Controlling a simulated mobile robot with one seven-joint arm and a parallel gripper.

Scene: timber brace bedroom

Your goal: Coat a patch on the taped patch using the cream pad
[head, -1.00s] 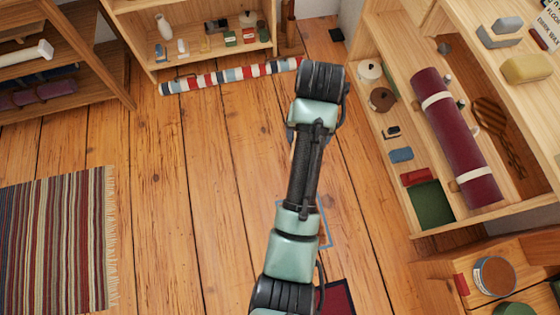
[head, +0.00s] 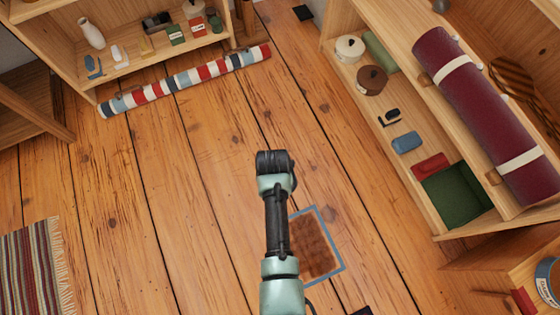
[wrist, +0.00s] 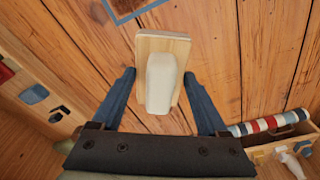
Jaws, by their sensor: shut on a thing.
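The taped patch (head: 318,262) is a rectangle of blue-grey tape on the plank floor, with streaky dark brown inside. My arm covers part of its left side in the head view. A corner of the tape (wrist: 128,8) shows at the top of the wrist view. My gripper (wrist: 162,100) is shut on the cream pad (wrist: 160,84), a cream block on a pale wooden board, between its dark blue fingers. In the wrist view the pad is apart from the tape. The head view does not show the pad; my arm hides the gripper there.
An open shelf (head: 415,115) with pots, a green tray and a maroon roll stands on the right. A low shelf (head: 150,62) is at the back left, with a striped roll (head: 185,80) before it. A striped rug (head: 35,265) lies left. The middle floor is clear.

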